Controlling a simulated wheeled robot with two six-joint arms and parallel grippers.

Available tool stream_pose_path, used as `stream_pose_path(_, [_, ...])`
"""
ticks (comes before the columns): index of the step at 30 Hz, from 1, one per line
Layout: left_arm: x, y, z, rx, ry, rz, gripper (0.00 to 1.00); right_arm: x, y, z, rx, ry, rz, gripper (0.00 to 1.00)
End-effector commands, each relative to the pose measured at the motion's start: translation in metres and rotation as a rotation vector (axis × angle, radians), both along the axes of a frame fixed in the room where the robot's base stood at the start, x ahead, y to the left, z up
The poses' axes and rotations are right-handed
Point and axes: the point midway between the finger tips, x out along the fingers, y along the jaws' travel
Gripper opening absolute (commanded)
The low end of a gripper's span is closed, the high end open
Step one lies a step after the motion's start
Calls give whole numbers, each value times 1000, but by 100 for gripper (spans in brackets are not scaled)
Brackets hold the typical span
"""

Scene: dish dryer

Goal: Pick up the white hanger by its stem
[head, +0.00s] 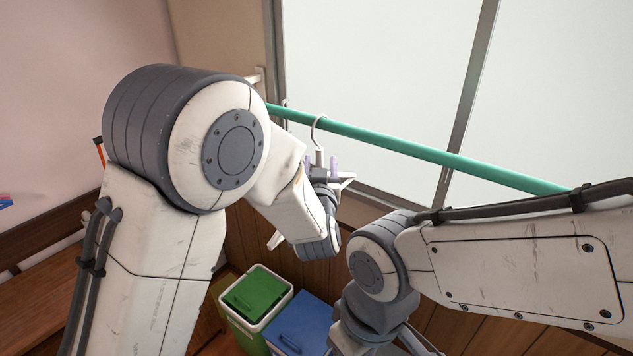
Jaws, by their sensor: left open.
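The white hanger (320,156) hangs by its hook from the green pole, in the upper middle of the head view. Its stem points down from the pole. My left gripper (321,166) is at the stem, with its two pale lilac fingers apart, one on each side of it. I cannot tell whether either finger touches the stem. My left arm hides much of the hanger's body; a white end shows right of the gripper. My right arm comes in from the right, and its fingertips do not show.
The green pole (420,151) runs across in front of a frosted window (390,70). Another light hook shows on the pole to the left, partly hidden. Below stand a green-lidded bin (256,294) and a blue-lidded bin (300,325) by the wood-panelled wall.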

Motion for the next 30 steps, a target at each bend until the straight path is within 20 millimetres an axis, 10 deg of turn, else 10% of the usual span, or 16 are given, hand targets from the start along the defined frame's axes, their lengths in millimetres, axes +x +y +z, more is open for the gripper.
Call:
stream_pose_path(13, [26,1,0,0,0,2,56,0,0,16,0,0,3,50])
stream_pose_path(18, [26,2,0,0,0,3,0,0,0,16,0,0,3,50])
stream_pose_path(30, [26,2,1,0,0,3,0,0,0,16,0,0,3,50])
